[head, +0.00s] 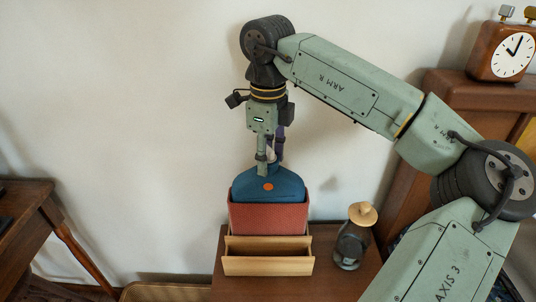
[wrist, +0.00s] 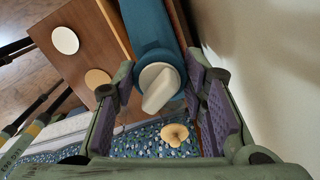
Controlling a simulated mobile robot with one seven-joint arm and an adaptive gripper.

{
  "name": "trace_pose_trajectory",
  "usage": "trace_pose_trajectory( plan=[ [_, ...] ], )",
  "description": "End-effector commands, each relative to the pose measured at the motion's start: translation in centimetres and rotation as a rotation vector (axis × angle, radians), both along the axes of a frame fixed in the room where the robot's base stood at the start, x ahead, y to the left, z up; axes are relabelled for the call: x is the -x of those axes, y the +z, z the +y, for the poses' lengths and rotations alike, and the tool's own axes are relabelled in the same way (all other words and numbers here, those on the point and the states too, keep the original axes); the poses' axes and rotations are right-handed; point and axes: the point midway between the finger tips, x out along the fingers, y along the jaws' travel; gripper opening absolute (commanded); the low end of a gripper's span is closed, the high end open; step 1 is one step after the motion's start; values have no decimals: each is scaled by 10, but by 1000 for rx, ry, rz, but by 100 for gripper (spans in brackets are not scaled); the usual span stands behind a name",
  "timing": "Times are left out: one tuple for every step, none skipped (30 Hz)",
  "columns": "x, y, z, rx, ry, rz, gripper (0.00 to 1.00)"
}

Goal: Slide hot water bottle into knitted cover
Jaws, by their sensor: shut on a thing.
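The blue hot water bottle (head: 285,184), with an orange dot on its front, stands upright with its lower part inside the red knitted cover (head: 268,218). Its shoulders show above the cover's rim. My gripper (head: 269,165) is above the cover, shut on the bottle's top at the neck. In the wrist view, the bottle's white stopper (wrist: 158,85) and blue body (wrist: 150,25) lie between the purple finger pads. The bottle's lower end is hidden.
The holder stands on a small brown table (head: 235,288). A glass jar with a wooden lid (head: 352,246) stands right of it. A clock (head: 502,50) sits on a wooden cabinet at the right. Another wooden table (head: 25,225) is at the left. The wall behind is bare.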

Motion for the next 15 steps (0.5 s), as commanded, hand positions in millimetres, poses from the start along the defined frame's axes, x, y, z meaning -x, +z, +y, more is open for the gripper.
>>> trace_pose_trajectory(
  plan=[
    [0, -1, 0, -1, 0, -3, 0],
    [0, -2, 0, -1, 0, -3, 0],
    [0, -3, 0, -1, 0, -3, 0],
    [0, -3, 0, -1, 0, -3, 0],
    [0, -4, 0, -1, 0, -3, 0],
    [0, -5, 0, -1, 0, -3, 0],
    [0, -6, 0, -1, 0, -3, 0],
    [0, -7, 0, -1, 0, -3, 0],
    [0, -8, 0, -1, 0, -3, 0],
    [0, -8, 0, -1, 0, -3, 0],
    [0, -9, 0, -1, 0, -3, 0],
    [0, -10, 0, -1, 0, -3, 0],
    [0, -11, 0, -1, 0, -3, 0],
    [0, -12, 0, -1, 0, -3, 0],
    [0, -13, 0, -1, 0, -3, 0]
  ],
)
